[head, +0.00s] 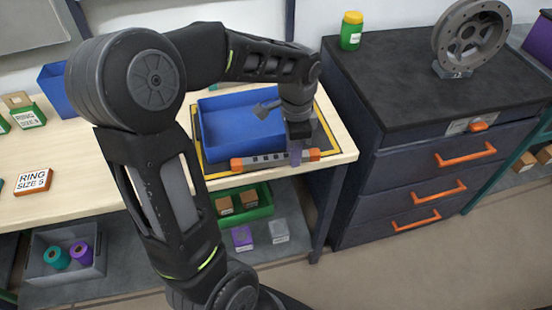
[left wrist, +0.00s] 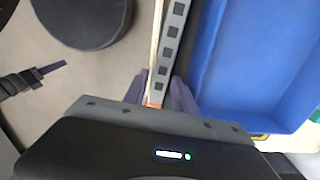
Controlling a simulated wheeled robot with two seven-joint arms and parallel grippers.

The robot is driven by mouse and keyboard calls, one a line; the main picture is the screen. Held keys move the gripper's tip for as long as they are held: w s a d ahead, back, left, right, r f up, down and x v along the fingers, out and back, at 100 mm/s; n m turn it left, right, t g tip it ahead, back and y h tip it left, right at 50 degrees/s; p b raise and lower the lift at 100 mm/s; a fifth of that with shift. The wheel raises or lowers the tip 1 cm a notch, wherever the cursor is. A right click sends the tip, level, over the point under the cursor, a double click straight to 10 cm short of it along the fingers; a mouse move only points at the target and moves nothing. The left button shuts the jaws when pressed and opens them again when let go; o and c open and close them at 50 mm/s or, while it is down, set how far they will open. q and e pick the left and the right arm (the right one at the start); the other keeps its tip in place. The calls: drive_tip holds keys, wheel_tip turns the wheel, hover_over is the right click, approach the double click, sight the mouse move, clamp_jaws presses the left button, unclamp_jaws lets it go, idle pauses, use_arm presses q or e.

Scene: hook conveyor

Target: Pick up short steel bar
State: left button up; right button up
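The steel bar (head: 265,160) is grey with dark square holes and orange ends. It lies along the front side of the blue tray, near the table's front edge. My left gripper (head: 296,153) points down at the bar's right part, one purple finger showing in front of it. In the left wrist view the bar (left wrist: 172,50) runs between the purple fingers (left wrist: 167,95); I cannot tell whether they press on it. Part of the bar is hidden by the gripper. What looks like my right gripper (left wrist: 50,70) shows at the left of that view, away from the bar.
The blue tray (head: 225,122) stands right behind the bar on a yellow-edged dark mat. A dark drawer cabinet (head: 390,150) stands right of the table (head: 130,180). A green bin (head: 262,207) with boxes sits on the shelf below. A ring-size block (head: 34,182) lies at left.

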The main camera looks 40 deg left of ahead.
use_arm(q)
drive_tip(key=shift+c, duration=0.3)
clamp_jaws()
idle(0.3)
